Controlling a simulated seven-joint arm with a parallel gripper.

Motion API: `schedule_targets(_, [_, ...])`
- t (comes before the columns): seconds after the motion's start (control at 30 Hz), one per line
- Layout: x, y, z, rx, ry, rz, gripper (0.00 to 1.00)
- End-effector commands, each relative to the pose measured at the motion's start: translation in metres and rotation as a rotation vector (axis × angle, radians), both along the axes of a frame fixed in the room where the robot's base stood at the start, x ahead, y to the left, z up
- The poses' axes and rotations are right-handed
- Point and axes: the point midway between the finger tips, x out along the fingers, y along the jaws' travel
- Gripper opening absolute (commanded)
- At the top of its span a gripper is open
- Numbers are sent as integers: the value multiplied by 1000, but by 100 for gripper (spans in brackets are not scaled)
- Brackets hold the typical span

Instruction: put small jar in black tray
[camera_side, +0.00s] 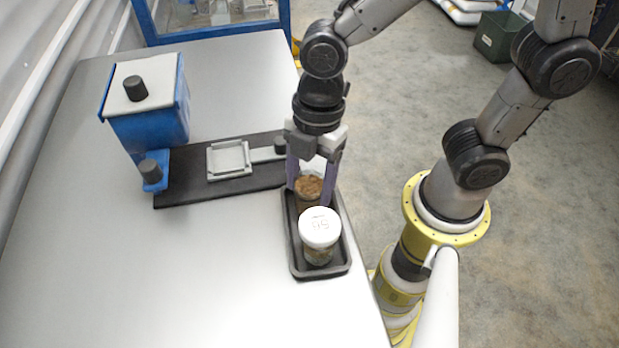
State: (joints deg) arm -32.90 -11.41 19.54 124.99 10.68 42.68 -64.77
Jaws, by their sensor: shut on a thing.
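The black tray (337,266) lies near the right edge of the table. A jar with a white marked lid (320,228) stands upright in the front part of the tray. My gripper (315,190) points down over the back part of the tray. It is shut on an open clear jar with brown contents (309,187), held upright between its fingers. The lower part of this held jar is partly hidden behind the lidded jar, so I cannot tell whether it touches the tray floor.
A blue hopper with a white top and black knob (150,125) stands at the left. The table's front left (150,280) is clear.

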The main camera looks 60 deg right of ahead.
Motion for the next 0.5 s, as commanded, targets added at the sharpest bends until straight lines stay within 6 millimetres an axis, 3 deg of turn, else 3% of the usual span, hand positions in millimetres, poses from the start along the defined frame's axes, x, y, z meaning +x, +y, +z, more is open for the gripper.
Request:
schedule_targets(0.2, [0,0,-1,1,0,0,0])
schedule_targets(0.23, [0,0,-1,1,0,0,68])
schedule_targets(0.4, [0,0,-1,0,0,0,99])
schedule_targets(0.5, [0,0,-1,0,0,0,99])
